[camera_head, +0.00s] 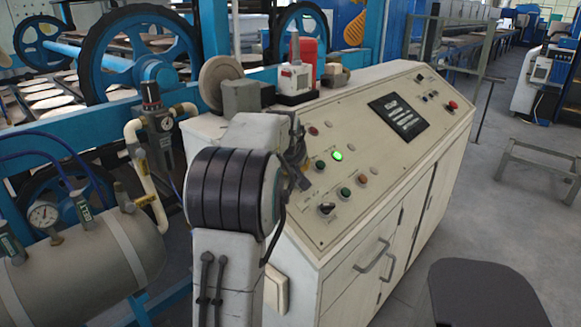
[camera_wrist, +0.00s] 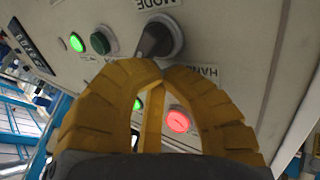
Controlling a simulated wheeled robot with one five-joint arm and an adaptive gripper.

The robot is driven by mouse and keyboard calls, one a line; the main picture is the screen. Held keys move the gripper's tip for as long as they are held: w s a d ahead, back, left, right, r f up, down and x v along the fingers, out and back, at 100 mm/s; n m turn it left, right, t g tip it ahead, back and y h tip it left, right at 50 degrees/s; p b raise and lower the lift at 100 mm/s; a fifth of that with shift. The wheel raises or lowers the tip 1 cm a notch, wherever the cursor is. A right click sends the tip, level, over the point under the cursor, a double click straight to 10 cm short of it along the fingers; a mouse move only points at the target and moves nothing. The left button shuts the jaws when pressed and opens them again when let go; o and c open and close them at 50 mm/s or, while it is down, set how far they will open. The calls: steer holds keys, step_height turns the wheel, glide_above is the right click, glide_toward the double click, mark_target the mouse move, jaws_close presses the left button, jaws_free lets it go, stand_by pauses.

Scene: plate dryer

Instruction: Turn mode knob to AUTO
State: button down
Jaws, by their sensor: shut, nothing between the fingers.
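The mode knob (camera_wrist: 160,38) is a dark round knob with a raised handle, at the top centre of the wrist view. Its MODE label shows upside down above it, and a HAND label is below it to the right. No AUTO label can be read. My yellow gripper (camera_wrist: 160,70) is shut and empty, its tips together at the knob's lower edge. I cannot tell whether they touch it. In the head view, my arm covers part of the panel's left end, and the fingers are hard to make out there.
The cream control console (camera_head: 372,250) has several buttons, a black display plate (camera_head: 399,116) and another black knob (camera_head: 326,209) near its front edge. A red lamp (camera_wrist: 178,120) is just below my fingertips. A tank (camera_head: 100,245) stands to the left. The floor at right has free room.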

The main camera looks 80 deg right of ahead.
steer(key=shift+s+d, duration=0.1)
steer(key=shift+s, duration=0.15)
